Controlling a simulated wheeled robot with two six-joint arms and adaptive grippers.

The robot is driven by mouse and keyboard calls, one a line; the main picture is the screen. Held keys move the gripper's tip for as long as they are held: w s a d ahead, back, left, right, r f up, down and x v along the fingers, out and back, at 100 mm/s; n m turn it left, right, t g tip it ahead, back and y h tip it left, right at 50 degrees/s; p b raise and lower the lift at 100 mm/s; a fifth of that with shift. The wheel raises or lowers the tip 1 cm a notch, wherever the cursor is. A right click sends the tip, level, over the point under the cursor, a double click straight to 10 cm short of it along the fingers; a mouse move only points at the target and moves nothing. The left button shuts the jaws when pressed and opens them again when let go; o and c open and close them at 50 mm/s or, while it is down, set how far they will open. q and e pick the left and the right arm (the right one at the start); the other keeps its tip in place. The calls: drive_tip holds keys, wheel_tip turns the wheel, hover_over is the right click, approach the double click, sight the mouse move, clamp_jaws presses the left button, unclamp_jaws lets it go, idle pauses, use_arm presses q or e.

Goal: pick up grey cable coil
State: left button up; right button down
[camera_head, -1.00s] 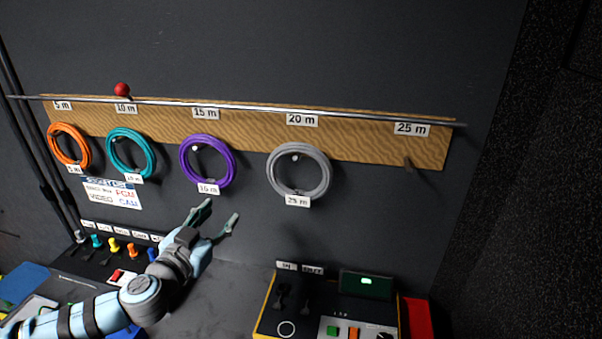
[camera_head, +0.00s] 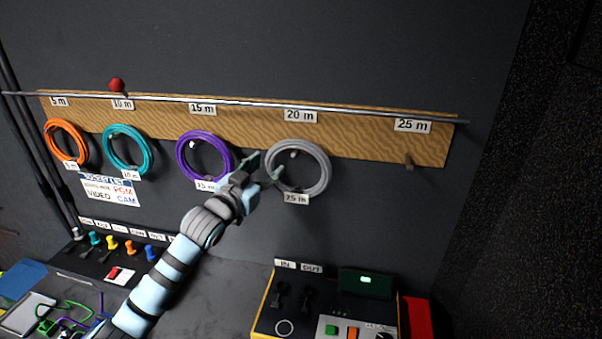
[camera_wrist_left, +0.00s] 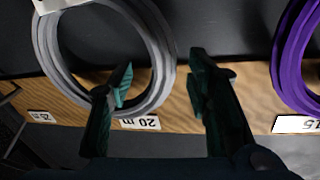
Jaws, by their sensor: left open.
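My left gripper (camera_head: 263,165) is open at the coil's left side. In the wrist view, one finger of the gripper (camera_wrist_left: 160,72) overlaps the ring's opening and the other is outside it, with the coil's side between them. I cannot tell whether either finger touches the coil. My right gripper is not in view.
Purple (camera_head: 229,160), teal (camera_head: 146,155) and orange (camera_head: 83,147) coils hang to the left on the wooden board (camera_head: 360,140). The peg (camera_head: 408,161) under "25 m" is empty. A yellow-edged control box (camera_head: 345,310) stands below. A rod (camera_head: 250,103) with a red ball crosses the board.

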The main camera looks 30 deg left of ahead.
use_arm(q)
drive_tip(key=shift+w+a+f, duration=0.1)
drive_tip(key=shift+w+a, duration=0.05)
drive_tip(key=shift+w, duration=0.65)
drive_tip(key=shift+c, duration=0.2)
clamp_jaws()
